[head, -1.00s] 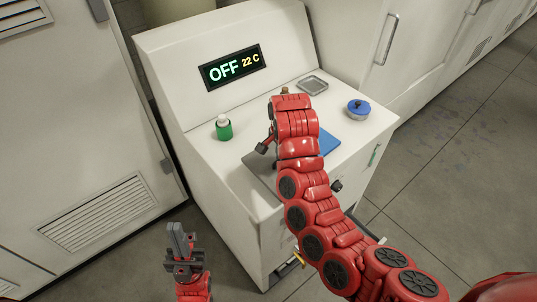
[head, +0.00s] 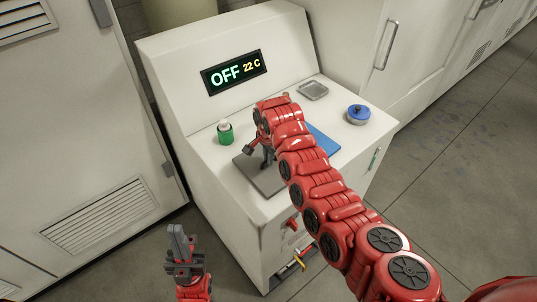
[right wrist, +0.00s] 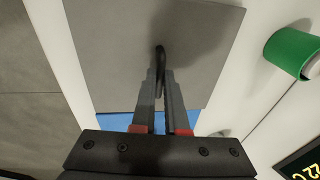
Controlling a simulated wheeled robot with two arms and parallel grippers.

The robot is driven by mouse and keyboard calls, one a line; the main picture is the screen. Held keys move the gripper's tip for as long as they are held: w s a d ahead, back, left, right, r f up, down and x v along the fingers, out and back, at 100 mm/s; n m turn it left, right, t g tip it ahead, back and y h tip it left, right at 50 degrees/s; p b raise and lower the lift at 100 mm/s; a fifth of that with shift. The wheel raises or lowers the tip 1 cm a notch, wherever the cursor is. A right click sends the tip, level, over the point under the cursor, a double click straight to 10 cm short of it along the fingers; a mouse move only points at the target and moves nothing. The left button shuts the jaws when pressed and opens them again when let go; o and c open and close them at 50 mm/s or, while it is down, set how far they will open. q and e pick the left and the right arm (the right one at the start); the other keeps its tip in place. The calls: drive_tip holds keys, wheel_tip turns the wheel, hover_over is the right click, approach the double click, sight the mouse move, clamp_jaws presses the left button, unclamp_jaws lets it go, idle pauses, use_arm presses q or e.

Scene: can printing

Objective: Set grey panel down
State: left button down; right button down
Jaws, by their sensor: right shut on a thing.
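The grey panel (head: 262,180) lies flat at the front left of the white machine's top, on or very close to the surface. My right gripper (head: 264,158) is above it. In the right wrist view, the right gripper's fingers (right wrist: 160,80) are closed on the dark handle (right wrist: 160,53) of the grey panel (right wrist: 110,45). I cannot tell whether the panel fully touches the machine top. My left gripper (head: 178,236) is shut and empty, low in front of the machine's left side.
A blue panel (head: 322,141) lies right of the grey panel, partly hidden by my right arm. A small grey tray (head: 313,90) and a blue-lidded tin (head: 358,113) are at the back right. The display (head: 234,72) reads OFF 22 C.

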sight(268, 167)
drive_tip(key=shift+f, duration=0.15)
drive_tip(key=c, duration=0.9)
unclamp_jaws()
drive_tip(key=shift+c, duration=0.2)
drive_tip(key=shift+r, duration=0.25)
drive_tip(key=r+b, duration=0.1)
drive_tip(key=r, duration=0.2)
drive_tip(key=r+b, duration=0.1)
drive_tip(key=shift+s+r+b, duration=0.2)
drive_tip(key=shift+s+b, duration=0.1)
drive_tip(key=shift+s, duration=0.05)
wheel_tip(268, 167, up, 7)
drive_tip(key=s, duration=0.1)
drive_tip(key=shift+s+p, duration=0.25)
drive_tip(key=shift+p, duration=0.05)
